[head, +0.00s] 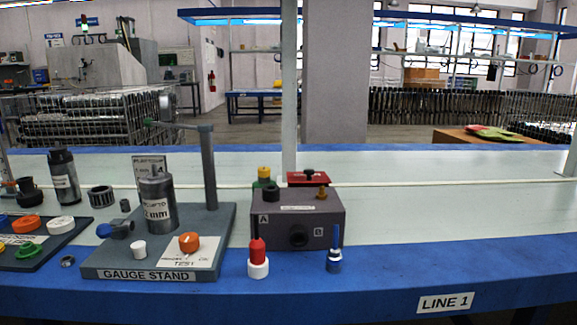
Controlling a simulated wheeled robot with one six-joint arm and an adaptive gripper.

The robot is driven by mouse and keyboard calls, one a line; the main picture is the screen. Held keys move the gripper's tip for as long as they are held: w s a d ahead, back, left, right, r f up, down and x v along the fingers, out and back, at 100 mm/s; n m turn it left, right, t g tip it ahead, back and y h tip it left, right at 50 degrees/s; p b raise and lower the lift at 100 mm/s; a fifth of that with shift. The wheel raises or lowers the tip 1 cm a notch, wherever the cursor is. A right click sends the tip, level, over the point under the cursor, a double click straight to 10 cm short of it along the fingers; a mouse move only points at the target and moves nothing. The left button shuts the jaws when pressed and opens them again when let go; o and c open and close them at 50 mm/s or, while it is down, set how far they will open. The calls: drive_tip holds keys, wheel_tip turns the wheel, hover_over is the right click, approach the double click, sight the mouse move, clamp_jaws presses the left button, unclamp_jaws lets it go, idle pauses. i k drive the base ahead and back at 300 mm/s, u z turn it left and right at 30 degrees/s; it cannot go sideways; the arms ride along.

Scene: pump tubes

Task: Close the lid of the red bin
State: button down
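A red flat piece with a dark knob (308,179) shows just behind the dark grey box marked A and B (295,220). It may be the lid or top of the red bin, but the box hides most of what is below it. I cannot tell whether it is open or shut. No other red bin is clear in the head view. My gripper is not in view.
A gauge stand (100,271) with a grey cylinder (158,205) and a tall post (208,165) stands left of the box. A red-and-white bottle (258,258) and a blue fitting (334,252) stand in front of it. The bench (450,220) is clear on the right.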

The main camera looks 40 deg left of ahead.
sight(309, 176)
drive_tip(key=u, duration=1.1)
